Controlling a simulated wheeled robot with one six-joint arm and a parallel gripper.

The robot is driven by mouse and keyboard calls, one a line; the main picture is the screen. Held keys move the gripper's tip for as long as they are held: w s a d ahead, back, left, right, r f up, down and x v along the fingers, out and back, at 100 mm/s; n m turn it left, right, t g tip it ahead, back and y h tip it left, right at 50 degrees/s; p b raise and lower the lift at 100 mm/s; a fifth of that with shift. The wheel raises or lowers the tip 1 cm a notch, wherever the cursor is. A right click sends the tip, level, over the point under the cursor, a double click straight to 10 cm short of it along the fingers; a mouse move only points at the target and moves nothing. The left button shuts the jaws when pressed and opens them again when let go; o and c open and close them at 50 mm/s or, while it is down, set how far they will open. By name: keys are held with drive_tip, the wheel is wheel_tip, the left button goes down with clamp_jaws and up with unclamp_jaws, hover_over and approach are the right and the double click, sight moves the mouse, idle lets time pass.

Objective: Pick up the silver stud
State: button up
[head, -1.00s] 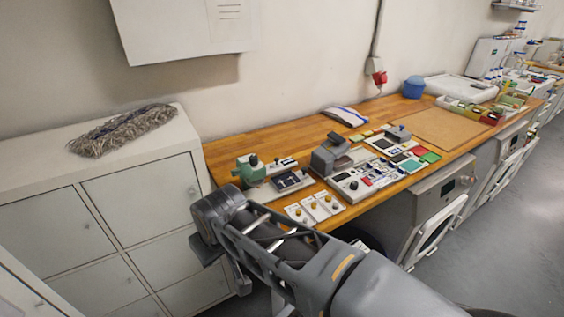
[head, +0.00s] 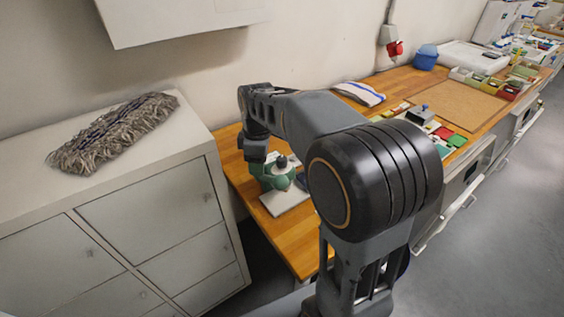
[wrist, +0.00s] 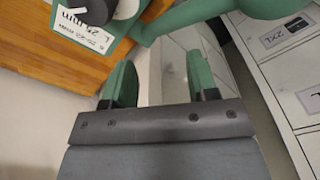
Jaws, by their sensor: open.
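I cannot pick out the silver stud in either view; my arm covers much of the near bench in the head view. My gripper (wrist: 160,82) is open in the wrist view, with its two green fingertips apart and nothing visible held between them. A green hand press (head: 275,173) stands at the left end of the wooden bench, under the end of my arm. Part of the press shows at the top of the wrist view, with a label reading "L 25 mm" (wrist: 84,28), just beyond the left fingertip.
A pale cabinet (head: 150,215) with a grey mop head (head: 112,133) on top stands left of the bench (head: 232,165). Pale fronts labelled L and 2XL (wrist: 313,98) lie right of my gripper. A brown board (head: 455,105) lies farther along the bench.

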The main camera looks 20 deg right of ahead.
drive_tip(key=w+d+f+n+h+p, duration=0.1)
drive_tip(key=w+d+f+n+h, duration=0.15)
drive_tip(key=w+d+n, duration=0.75)
drive_tip(key=w+f, duration=0.1)
drive_tip(key=f, duration=0.2)
drive_tip(key=w+d+f+m+p, duration=0.1)
drive_tip(key=w+f, duration=0.1)
drive_tip(key=f, duration=0.1)
drive_tip(key=w+d+f+m, duration=0.1)
drive_tip(key=f, duration=0.2)
drive_tip(key=shift+w+d, duration=0.25)
drive_tip(key=shift+d+f+p, duration=0.2)
drive_tip(key=shift+f+p, duration=0.35)
drive_tip(key=shift+f, duration=0.95)
drive_tip(key=shift+d+f+p, duration=0.2)
drive_tip(key=shift+f+p, duration=0.35)
drive_tip(key=shift+f, duration=0.9)
clamp_jaws()
drive_tip(key=shift+w+r, duration=0.1)
